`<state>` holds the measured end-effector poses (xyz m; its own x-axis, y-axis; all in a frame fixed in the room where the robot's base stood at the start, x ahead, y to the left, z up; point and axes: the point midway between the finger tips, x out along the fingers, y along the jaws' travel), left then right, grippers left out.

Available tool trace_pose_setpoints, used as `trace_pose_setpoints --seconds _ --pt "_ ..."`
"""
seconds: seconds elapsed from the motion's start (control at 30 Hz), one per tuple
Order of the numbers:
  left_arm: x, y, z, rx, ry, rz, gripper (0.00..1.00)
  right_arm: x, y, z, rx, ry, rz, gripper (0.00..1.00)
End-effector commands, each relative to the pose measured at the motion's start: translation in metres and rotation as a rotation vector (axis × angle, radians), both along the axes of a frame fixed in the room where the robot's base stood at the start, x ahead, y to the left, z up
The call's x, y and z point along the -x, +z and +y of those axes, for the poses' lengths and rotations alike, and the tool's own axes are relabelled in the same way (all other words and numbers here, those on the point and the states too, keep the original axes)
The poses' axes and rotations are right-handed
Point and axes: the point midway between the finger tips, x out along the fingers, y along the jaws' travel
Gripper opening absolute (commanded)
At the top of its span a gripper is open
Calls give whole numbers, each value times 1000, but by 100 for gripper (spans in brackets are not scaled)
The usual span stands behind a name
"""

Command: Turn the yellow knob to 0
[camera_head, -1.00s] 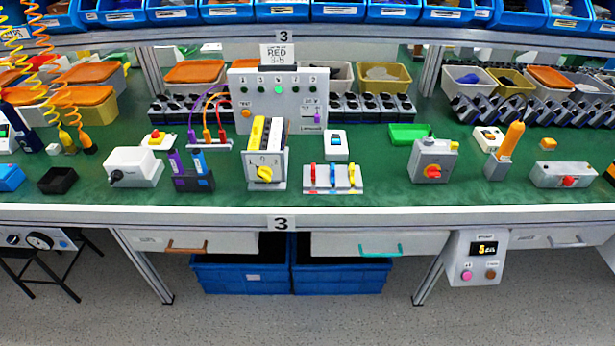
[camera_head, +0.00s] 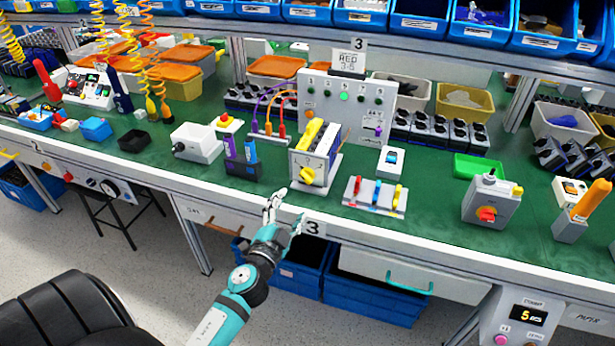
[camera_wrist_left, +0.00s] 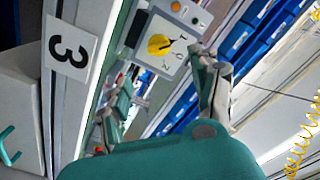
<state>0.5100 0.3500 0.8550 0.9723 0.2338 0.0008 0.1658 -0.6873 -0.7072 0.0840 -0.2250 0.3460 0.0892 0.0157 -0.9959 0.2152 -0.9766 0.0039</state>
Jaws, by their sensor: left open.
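The yellow knob (camera_head: 308,175) is on the front face of a white box-shaped switch unit (camera_head: 327,172) near the table's front edge. My left gripper (camera_head: 288,206) is open and empty, in front of the table edge, below and slightly left of the knob. It is apart from the knob. In the left wrist view its fingers (camera_wrist_left: 160,85) stand either side, with the knob beyond them. My right gripper is not in view.
The table's front edge (camera_head: 345,235) runs beside my gripper.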

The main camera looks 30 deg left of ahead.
Motion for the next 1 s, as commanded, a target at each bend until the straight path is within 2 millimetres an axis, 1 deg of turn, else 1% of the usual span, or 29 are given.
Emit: trace_pose_setpoints --seconds 0.03,0.3,0.4,0.5,0.7,0.97,1.0 --pt "-13 3 3 -3 0 -2 63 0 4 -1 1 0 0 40" --pt "-69 1 17 0 0 -1 63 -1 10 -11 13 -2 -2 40" --pt "-86 1 21 -1 0 -1 63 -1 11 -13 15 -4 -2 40" --pt "-99 0 24 0 0 0 63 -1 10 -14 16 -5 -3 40" --pt "-111 0 27 1 -1 0 63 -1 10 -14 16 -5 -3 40" --pt "-112 -1 27 1 0 1 63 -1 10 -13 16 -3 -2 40" --pt "-112 -1 27 1 0 1 60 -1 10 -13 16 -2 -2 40"
